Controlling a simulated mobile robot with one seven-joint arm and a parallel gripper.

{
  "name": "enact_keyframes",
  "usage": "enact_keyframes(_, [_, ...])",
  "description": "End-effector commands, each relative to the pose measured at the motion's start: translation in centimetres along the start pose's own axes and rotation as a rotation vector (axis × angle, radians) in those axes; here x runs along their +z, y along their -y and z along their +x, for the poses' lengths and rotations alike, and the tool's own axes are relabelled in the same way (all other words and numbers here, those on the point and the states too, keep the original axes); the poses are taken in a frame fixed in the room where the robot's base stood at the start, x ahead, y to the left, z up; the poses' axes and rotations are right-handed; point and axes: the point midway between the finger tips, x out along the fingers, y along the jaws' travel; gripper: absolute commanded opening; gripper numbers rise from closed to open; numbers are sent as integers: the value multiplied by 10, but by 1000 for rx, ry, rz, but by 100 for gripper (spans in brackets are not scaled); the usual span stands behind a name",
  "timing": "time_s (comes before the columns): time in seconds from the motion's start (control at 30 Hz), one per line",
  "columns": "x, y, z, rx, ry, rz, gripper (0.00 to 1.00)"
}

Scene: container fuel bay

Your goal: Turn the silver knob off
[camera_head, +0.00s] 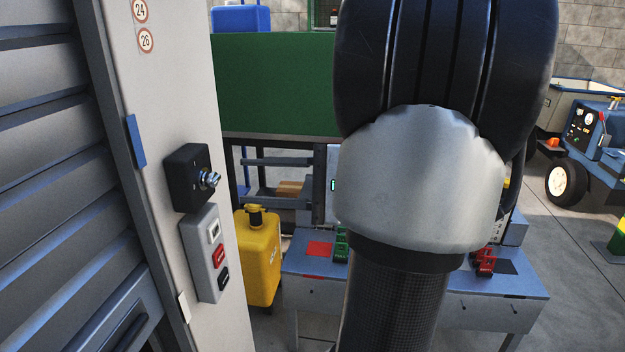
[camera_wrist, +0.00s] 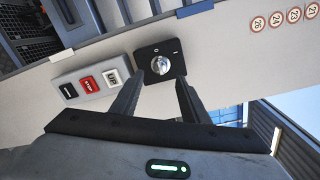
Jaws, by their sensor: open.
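The silver knob (camera_head: 209,180) sits on a black switch box (camera_head: 184,178) on the pale post at the left of the head view. In the wrist view the knob (camera_wrist: 161,65) shows face-on on its black plate (camera_wrist: 152,52), which bears the marks O and I. I cannot tell clearly which mark the knob points to. My gripper (camera_wrist: 158,86) is open, with its two dark fingers spread below the knob in the wrist picture. The space between the fingers is empty. Whether the fingertips touch the plate is not clear. In the head view my gripper is out of sight.
A grey control box (camera_head: 205,253) with white, red and black buttons is just below the switch box. A yellow can (camera_head: 258,258) stands beside the post. A blue-grey bench (camera_head: 310,285) is behind my arm. A slatted shutter (camera_head: 45,150) is at the left.

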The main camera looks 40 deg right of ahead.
Motion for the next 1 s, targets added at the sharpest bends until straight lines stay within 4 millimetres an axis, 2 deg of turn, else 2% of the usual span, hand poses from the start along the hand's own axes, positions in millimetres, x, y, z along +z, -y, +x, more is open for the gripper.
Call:
enact_keyframes(0.03, [-1,2,-14,-1,-5,0,41])
enact_keyframes(0.2, [-1,1,-56,-1,-4,1,41])
enact_keyframes(0.43, [0,1,-98,-1,-2,0,41])
enact_keyframes(0.63, [0,0,-113,0,0,0,41])
enact_keyframes(1.0, [0,0,-114,1,0,-1,41])
